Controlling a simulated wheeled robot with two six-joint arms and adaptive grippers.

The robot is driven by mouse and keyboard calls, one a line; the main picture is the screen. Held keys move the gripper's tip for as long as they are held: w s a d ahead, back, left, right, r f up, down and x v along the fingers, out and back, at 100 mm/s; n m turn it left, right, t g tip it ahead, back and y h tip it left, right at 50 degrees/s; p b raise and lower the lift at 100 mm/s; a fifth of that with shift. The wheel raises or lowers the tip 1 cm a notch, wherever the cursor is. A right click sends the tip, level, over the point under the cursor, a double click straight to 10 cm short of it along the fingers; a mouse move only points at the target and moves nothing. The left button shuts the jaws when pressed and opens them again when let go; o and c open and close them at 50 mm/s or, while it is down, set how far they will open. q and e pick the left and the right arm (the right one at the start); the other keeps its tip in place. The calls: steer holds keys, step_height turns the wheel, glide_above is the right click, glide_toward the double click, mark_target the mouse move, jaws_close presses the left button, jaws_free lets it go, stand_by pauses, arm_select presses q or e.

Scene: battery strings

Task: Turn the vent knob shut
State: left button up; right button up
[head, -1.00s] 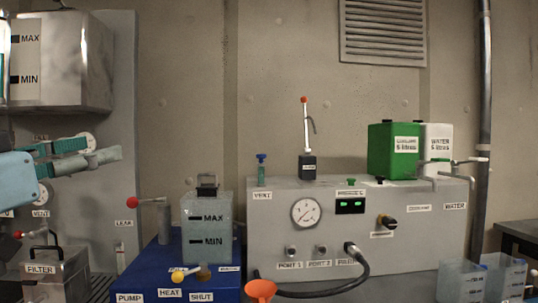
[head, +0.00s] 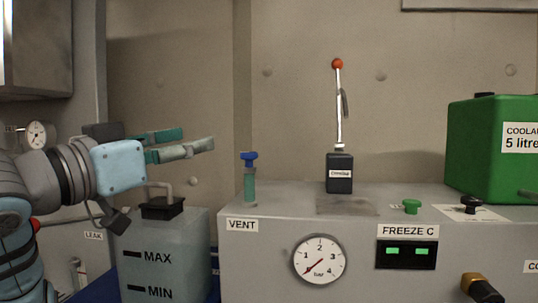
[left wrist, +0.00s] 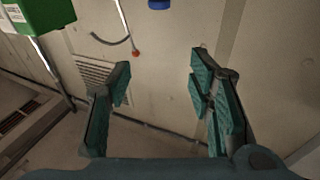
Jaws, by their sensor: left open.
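The vent knob (head: 249,157) is a blue cap on a teal stem, upright on top of the grey machine, above the label VENT. A blue piece at the top edge of the left wrist view (left wrist: 160,3) looks like the same knob. My left gripper (head: 205,142) comes in from the left with its fingers pointing right, level with the knob or slightly above it in the picture. A gap shows between its fingertips and the knob. The left gripper is open and empty, its teal pads apart in the left wrist view (left wrist: 160,70). My right gripper is not in view.
A pump lever with a red ball (head: 338,110) stands on the machine to the right. The pressure gauge (head: 320,260) is on the front. A green coolant can (head: 490,150) stands at the right. A tank marked MAX and MIN (head: 165,245) is below my left arm.

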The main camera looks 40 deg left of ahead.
mark_target(244, 155)
arm_select(q)
steer(key=shift+g, duration=0.7)
steer(key=w+f+p, duration=0.1)
steer(key=w+p, duration=0.3)
steer(key=w+a+p, duration=0.1)
steer(key=w+p, duration=0.2)
steer(key=w, duration=0.2)
steer(key=w+f+p, duration=0.1)
steer(key=w+p, duration=0.3)
steer(key=w, duration=0.1)
steer(key=shift+w+a+f+p, duration=0.25)
steer(key=shift+f+p, duration=0.05)
steer(key=shift+p, duration=0.05)
steer(key=shift+w+f, duration=0.15)
steer(key=shift+f, duration=0.05)
steer(key=c, duration=1.1)
steer(key=shift+c, duration=0.2)
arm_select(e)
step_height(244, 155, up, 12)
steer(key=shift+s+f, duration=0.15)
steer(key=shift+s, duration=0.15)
